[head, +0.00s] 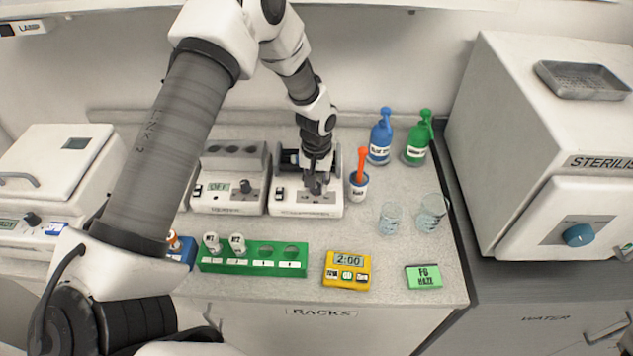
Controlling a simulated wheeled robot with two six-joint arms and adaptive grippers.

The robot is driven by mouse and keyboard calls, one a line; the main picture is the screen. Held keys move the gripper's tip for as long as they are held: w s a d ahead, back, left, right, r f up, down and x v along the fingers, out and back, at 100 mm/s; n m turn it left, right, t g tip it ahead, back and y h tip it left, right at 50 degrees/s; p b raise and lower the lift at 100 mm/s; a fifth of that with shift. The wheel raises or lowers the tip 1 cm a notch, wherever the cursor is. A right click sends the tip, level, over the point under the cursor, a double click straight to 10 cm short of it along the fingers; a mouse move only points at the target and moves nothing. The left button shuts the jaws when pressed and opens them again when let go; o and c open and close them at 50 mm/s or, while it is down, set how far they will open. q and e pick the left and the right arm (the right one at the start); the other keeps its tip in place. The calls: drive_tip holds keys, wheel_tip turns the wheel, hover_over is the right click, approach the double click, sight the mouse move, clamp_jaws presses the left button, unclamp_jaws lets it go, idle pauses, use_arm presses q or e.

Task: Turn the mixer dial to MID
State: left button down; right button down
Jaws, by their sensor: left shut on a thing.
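A white bench machine (305,209), which I take to be the mixer, stands at the back middle of the counter. My left gripper (315,188) reaches down from above to the front of this machine and is shut on its dial. The fingers and wrist hide most of the dial and the display area, so I cannot read its setting. The small lettering on the front is too blurred to read. My right gripper is not in view.
A similar machine (228,203) with an OFF display and black dial stands just left. A cup with an orange-handled tool (358,187) stands close right. Blue (380,140) and green (417,143) bottles, two glasses, a green rack (252,266) and yellow timer (346,270) surround it.

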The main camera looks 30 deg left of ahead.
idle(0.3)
use_arm(q)
drive_tip(key=c, duration=0.9)
unclamp_jaws()
wheel_tip(320, 180, up, 12)
drive_tip(key=shift+r, duration=0.1)
